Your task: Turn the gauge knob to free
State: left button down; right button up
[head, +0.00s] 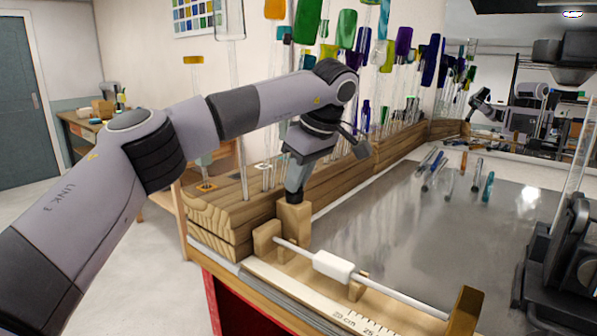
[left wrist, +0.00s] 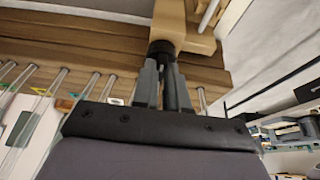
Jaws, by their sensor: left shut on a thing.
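The gauge knob (left wrist: 162,47) is a small dark round cap on a wooden block (head: 293,222) at the left end of the rod gauge. My left gripper (head: 296,190) points down from above the block and is shut on the knob, which its fingers largely hide in the head view. In the left wrist view the left gripper's fingertips (left wrist: 163,62) meet the knob. A white rod with a thick white sleeve (head: 333,266) lies across the gauge's wooden supports, above a printed scale (head: 330,312). Which setting the knob points to cannot be told. My right gripper is not in view.
A long wooden rack (head: 345,165) with upright glass rods stands behind the gauge. Several coloured rods (head: 450,175) lie on the grey bench top (head: 400,230), whose middle is clear. A black apparatus (head: 562,260) stands at the right.

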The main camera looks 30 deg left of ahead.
pick_arm(q)
jog(key=c, duration=1.2)
grip_release()
jog(key=shift+o, duration=0.2)
jog(key=v, duration=0.7)
jog(key=shift+p, duration=0.35)
jog(key=shift+s, duration=0.1)
